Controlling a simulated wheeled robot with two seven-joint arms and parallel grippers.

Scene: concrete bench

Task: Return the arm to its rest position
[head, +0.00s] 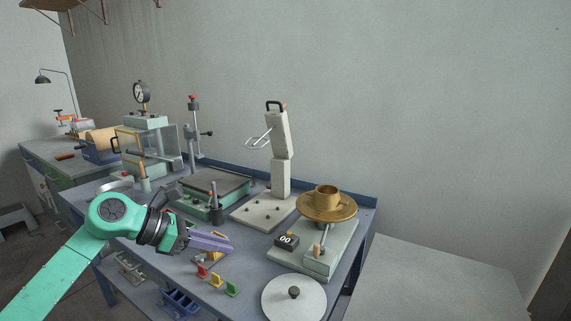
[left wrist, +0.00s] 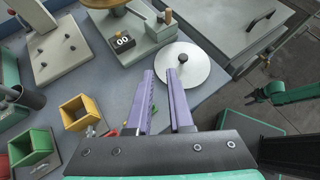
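My left arm comes in from the left in the head view, green with a dark wrist. Its left gripper (head: 212,241) has purple fingers that point right over the blue bench (head: 262,258). The left wrist view also shows this left gripper (left wrist: 161,76), with a clear gap between the fingers and nothing held. Below or near the fingers, small red, yellow and green pieces stand on the bench. At the right of the left wrist view a green arm part with a dark end (left wrist: 268,93) shows, likely my right arm.
A brass pan (head: 326,205) stands on a pale green scale with a counter (head: 287,241) reading 00. A round white plate with a dark knob (head: 294,296) lies at the front. A tall lever press (head: 280,150) and a gauge device (head: 141,95) stand behind.

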